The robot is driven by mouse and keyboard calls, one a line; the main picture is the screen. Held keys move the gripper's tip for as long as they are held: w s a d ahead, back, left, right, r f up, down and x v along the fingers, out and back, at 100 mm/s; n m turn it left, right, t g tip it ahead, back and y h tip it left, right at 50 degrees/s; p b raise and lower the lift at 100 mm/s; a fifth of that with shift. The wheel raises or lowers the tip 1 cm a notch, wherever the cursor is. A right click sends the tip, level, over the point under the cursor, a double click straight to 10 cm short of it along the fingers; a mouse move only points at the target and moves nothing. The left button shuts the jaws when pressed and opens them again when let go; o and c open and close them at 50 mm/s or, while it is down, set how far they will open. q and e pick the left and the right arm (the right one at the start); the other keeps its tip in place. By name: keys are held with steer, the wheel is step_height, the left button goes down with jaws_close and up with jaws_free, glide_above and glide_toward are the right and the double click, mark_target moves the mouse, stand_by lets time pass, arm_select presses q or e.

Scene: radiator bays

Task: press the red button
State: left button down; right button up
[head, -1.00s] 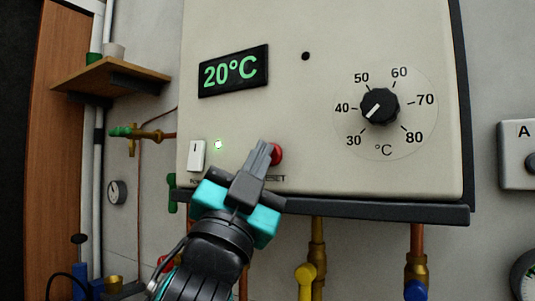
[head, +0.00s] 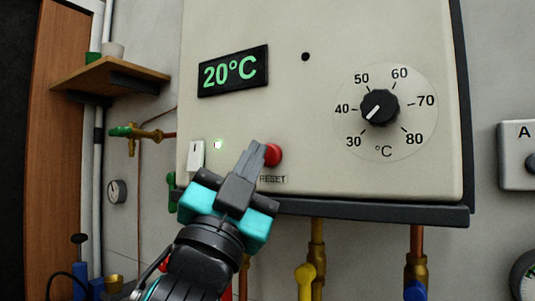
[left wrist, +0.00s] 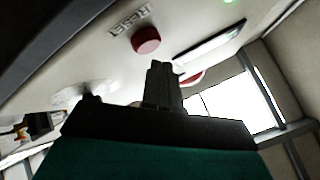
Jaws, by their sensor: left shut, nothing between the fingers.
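The red button (head: 273,155) is a round red cap on the lower front of the beige boiler panel, above a RESET label (head: 273,179). It also shows in the left wrist view (left wrist: 146,40), beside its label. My left gripper (head: 258,149) is shut and empty. In the head view its fingertips overlap the left edge of the button. In the left wrist view the fingertips (left wrist: 160,68) appear just short of the button, with a small gap in the picture; I cannot tell the depth exactly. My right gripper is not in view.
The temperature dial (head: 380,107) is to the right, and the display (head: 233,71) reads 20°C. Pipes with a yellow valve (head: 305,279) hang below the panel.

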arm_select(q)
steer(key=shift+s+a+p, duration=0.3)
steer(key=shift+s+a, duration=0.45)
steer(key=shift+s, duration=0.25)
steer(key=shift+s+a+p, duration=0.25)
steer(key=shift+s+a, duration=0.45)
steer(key=shift+s, duration=0.3)
steer(key=shift+f, duration=0.1)
steer(key=w+a+f+n+g+y, duration=0.2)
steer(key=w+f+y, duration=0.1)
steer(key=f, duration=0.8)
steer(key=w+a+f+n+g+y, duration=0.1)
steer(key=w+a+f+n+y, duration=0.15)
steer(key=f, duration=0.85)
steer(key=w+a+f+n+g+y, duration=0.2)
steer(key=w+a+f+n+y, duration=0.1)
steer(key=f, duration=0.8)
steer(key=s+a+f+n+g+y, duration=0.1)
steer(key=s+a+f+g, duration=0.1)
steer(key=s+f, duration=0.4)
steer(key=s+a+f+n+g+y, duration=0.1)
steer(key=s+a+f+g, duration=0.2)
steer(key=s+f, duration=0.4)
steer(key=s+a+f+n+g+y, duration=0.1)
steer(key=s+a+f, duration=0.3)
steer(key=f, duration=1.4)
steer(key=s+g, duration=0.1)
steer(key=s, duration=0.1)
steer(key=shift+s+g, duration=0.35)
steer(key=shift+g, duration=0.05)
